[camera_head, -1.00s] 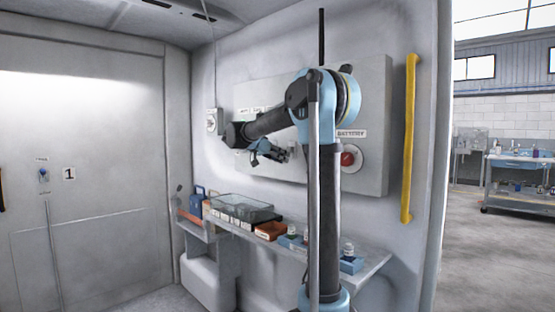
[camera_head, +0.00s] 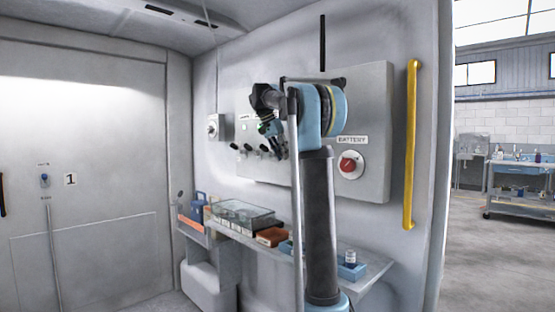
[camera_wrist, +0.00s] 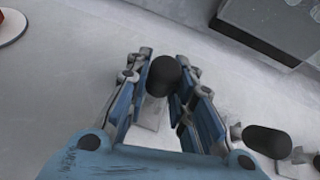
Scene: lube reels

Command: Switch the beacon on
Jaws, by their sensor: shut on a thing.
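The grey wall panel (camera_head: 374,100) carries a row of black-knobbed levers, with one lever (camera_head: 247,147) left of my gripper. My gripper (camera_head: 277,148) is at the right part of this row. In the wrist view, my gripper (camera_wrist: 165,63) is shut on a black lever knob (camera_wrist: 163,77), which sits between the two blue fingers. Another black knob (camera_wrist: 267,141) stands free to the right of the fingers. The lever labels are hidden or too small to read, so I cannot tell which one is the beacon's.
A red rotary switch (camera_head: 350,164) under a BATTERY label is right of my gripper. A yellow grab rail (camera_head: 411,145) stands further right. Below, a shelf (camera_head: 375,272) holds a clear-lidded case (camera_head: 240,213) and small items. A small switch box (camera_head: 214,127) is at the left.

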